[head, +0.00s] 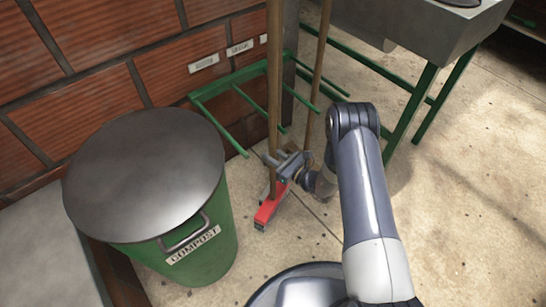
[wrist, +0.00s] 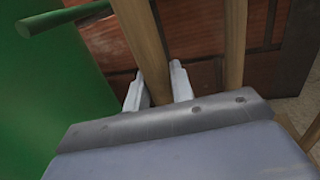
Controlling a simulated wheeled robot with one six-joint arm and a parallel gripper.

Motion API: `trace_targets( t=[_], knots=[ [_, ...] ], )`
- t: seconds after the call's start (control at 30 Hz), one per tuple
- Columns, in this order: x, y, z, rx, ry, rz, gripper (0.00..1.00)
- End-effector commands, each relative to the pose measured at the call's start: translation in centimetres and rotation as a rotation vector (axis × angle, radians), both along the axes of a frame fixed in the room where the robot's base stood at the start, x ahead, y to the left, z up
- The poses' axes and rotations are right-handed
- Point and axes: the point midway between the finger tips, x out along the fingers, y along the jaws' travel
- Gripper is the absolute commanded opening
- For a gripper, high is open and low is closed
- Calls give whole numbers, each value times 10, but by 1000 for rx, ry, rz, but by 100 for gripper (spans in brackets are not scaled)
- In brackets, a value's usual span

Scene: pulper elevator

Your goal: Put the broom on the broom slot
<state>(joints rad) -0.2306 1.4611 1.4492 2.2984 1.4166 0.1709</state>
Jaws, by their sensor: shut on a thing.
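The broom (head: 274,90) has a long wooden handle and a red head (head: 268,210) low near the floor. It stands close to upright in front of the green rack (head: 240,80), whose prongs stick out from the brick wall. My gripper (head: 284,166) is shut on the handle a little above the red head. In the wrist view, the fingers (wrist: 157,88) are on either side of a wooden handle (wrist: 147,45). I cannot tell whether the handle sits between two prongs. The top of the handle is out of view.
A green compost bin (head: 205,255) with a grey lid stands close on the left. A second wooden handle (head: 318,75) stands to the right of the broom. A grey sink on green legs (head: 408,115) is at the right. The floor at the lower right is clear.

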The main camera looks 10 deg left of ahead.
Motion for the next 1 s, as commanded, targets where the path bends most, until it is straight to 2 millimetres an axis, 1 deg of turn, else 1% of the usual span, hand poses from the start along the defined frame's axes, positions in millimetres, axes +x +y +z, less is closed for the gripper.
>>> trace_targets(
  t=[0.13, 0.27, 0.3, 0.57, 0.77, 0.9, 1.0],
  knots=[
    [0, 0, 3, 2, -2, 0, 0],
    [0, 0, -1, 2, -2, 0, 0],
    [0, 0, -3, 0, 1, 0, 24],
    [0, 0, -2, 0, 1, 0, 45],
    [0, 0, -2, 0, 1, 0, 45],
    [0, 0, 3, 0, 1, 0, 45],
    [-6, -14, 2, -2, 5, -5, 45]
  ],
)
